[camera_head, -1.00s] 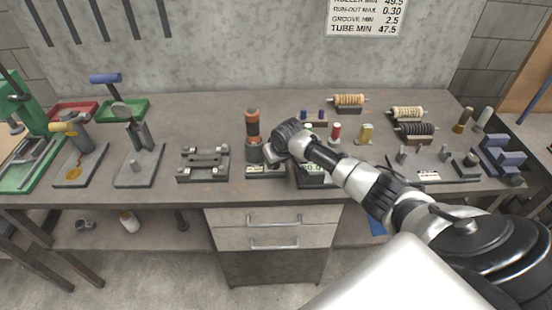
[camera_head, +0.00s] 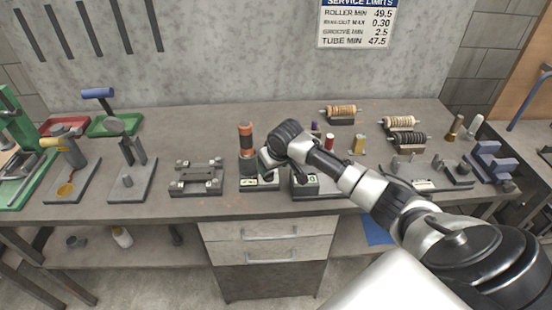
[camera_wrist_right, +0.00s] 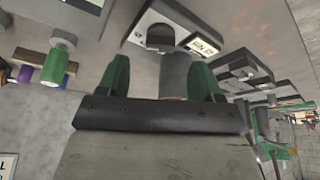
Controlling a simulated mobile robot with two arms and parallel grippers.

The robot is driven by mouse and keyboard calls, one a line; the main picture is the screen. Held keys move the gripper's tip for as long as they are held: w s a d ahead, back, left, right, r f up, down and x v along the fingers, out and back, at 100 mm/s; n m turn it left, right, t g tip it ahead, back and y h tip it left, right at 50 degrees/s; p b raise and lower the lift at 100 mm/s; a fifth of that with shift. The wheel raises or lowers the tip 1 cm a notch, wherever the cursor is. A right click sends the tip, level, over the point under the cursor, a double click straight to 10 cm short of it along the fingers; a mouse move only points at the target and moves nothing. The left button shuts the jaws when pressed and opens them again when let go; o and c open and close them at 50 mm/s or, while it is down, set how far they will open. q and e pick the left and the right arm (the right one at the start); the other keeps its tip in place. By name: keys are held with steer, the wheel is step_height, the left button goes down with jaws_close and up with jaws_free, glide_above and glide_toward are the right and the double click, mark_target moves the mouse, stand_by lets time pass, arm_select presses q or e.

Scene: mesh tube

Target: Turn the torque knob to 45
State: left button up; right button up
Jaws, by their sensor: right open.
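An orange and black upright tool (camera_head: 246,138) stands at the middle of the bench, behind a small base with a lit display (camera_head: 262,182). The display also shows in the right wrist view (camera_wrist_right: 200,42), beside a dark rounded part (camera_wrist_right: 160,38). My right gripper (camera_head: 268,162) is just right of the tool. In the wrist view its green fingers (camera_wrist_right: 160,72) are spread apart. A grey cylinder (camera_wrist_right: 175,76) shows between them, nearer the right finger; I cannot tell whether they touch. Which part is the torque knob and its reading are unclear. My left gripper is not in view.
A second box with a display (camera_head: 305,184) stands close right, partly under my arm. A grey fixture (camera_head: 197,177) stands left. Wound rollers (camera_head: 398,123) and spools (camera_head: 358,144) stand at the back right.

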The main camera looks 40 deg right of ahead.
steer(key=v, duration=0.6)
steer(key=shift+b, duration=0.35)
